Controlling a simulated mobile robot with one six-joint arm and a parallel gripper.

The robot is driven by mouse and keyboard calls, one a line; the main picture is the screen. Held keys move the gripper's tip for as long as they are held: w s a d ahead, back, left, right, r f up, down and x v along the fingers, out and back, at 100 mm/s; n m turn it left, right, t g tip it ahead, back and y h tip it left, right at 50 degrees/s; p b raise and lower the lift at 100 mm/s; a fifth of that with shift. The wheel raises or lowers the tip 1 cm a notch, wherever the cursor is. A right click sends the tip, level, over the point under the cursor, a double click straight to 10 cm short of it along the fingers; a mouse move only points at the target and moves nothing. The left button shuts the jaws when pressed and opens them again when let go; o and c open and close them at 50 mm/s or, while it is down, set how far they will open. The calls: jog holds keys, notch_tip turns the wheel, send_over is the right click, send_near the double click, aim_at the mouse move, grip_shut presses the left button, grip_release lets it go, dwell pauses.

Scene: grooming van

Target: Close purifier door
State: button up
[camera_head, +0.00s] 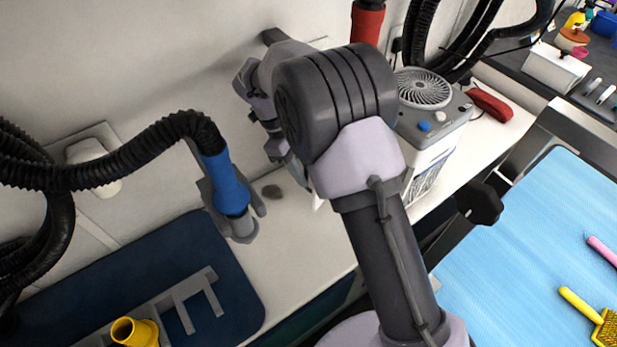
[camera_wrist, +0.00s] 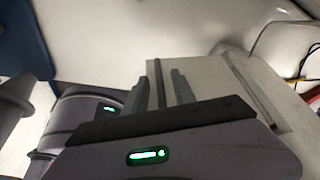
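The purifier (camera_head: 433,118) is a pale box with a round fan grille and a blue knob on top, on the white counter behind my arm. My arm hides its left part. A thin white edge (camera_head: 319,203) shows below my wrist; I cannot tell whether it is the door. My gripper (camera_wrist: 168,75) is left of the purifier, its tips mostly hidden in the head view. In the wrist view its two grey fingers stand close together before a pale panel (camera_wrist: 215,78) with a dark strip. I cannot tell whether they touch it, and I see nothing clearly held.
A blue-handled dryer nozzle on a black hose (camera_head: 228,185) stands at the left. A dark blue mat (camera_head: 215,265) lies on the counter (camera_head: 300,250). A red object (camera_head: 490,104) is right of the purifier. A blue grooming table (camera_head: 530,230) holds brushes at the right.

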jog(key=shift+x, duration=1)
grip_shut()
dwell(0.6)
